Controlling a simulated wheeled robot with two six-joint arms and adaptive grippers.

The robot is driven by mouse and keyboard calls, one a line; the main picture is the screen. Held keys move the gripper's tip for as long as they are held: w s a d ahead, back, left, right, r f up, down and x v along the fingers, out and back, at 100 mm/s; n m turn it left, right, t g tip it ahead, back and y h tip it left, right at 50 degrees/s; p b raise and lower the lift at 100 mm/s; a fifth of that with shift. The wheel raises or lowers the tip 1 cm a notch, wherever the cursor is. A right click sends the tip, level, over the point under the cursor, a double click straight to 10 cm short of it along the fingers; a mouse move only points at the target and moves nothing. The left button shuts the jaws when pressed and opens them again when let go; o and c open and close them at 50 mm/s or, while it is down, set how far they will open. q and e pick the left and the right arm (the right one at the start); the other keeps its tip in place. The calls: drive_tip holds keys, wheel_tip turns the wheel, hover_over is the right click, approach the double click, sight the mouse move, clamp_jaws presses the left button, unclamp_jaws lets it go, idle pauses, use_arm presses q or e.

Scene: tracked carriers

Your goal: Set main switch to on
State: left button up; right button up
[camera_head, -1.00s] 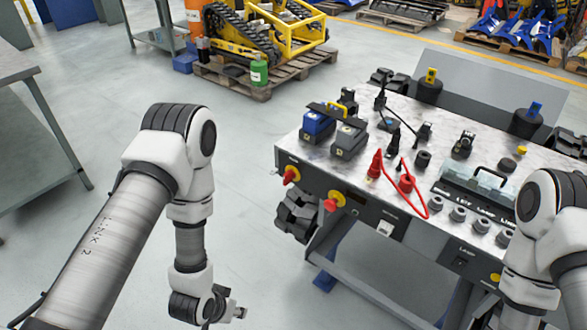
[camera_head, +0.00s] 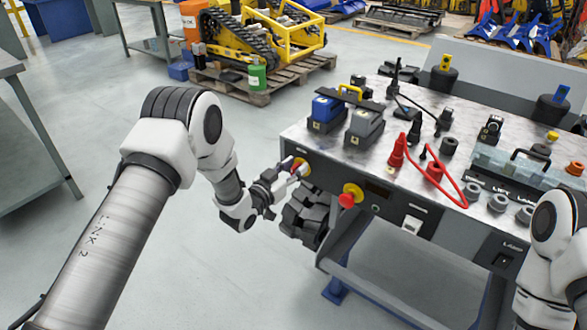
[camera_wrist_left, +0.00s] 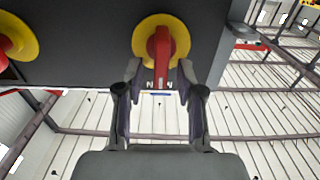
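The main switch is a red handle on a round yellow plate (camera_head: 304,166) at the left end of the bench's front panel. In the left wrist view its red handle (camera_wrist_left: 161,58) points straight down the picture, with small pale marks by its tip. My left gripper (camera_head: 292,172) is at the switch, reaching in from the left. In the wrist view its two fingertips (camera_wrist_left: 161,72) stand open on either side of the handle, with a gap showing on each side. My right arm shows at the right edge of the head view; its gripper is out of frame.
A second red knob on a yellow plate (camera_head: 349,195) sits to the right on the same panel, also at the wrist view's left edge (camera_wrist_left: 14,42). Blue and grey battery blocks (camera_head: 326,114) stand on the bench top (camera_head: 385,155). Open floor lies left of the bench.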

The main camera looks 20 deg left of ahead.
use_arm(q)
clamp_jaws()
drive_tip(key=shift+f+m, duration=0.1)
drive_tip(key=shift+m, duration=0.2)
drive_tip(key=shift+s+d+f+m+b, duration=0.25)
drive_tip(key=shift+m+b, duration=0.6)
drive_tip(key=shift+m, duration=2)
drive_tip(key=shift+d+f+m+b, duration=0.45)
drive_tip(key=shift+m+b, duration=0.4)
drive_tip(key=shift+m, duration=2.05)
drive_tip(key=shift+s+d+f+m+b, duration=0.25)
drive_tip(key=shift+m+b, duration=0.6)
drive_tip(key=shift+m, duration=2)
drive_tip(key=shift+w+f, duration=0.1)
unclamp_jaws()
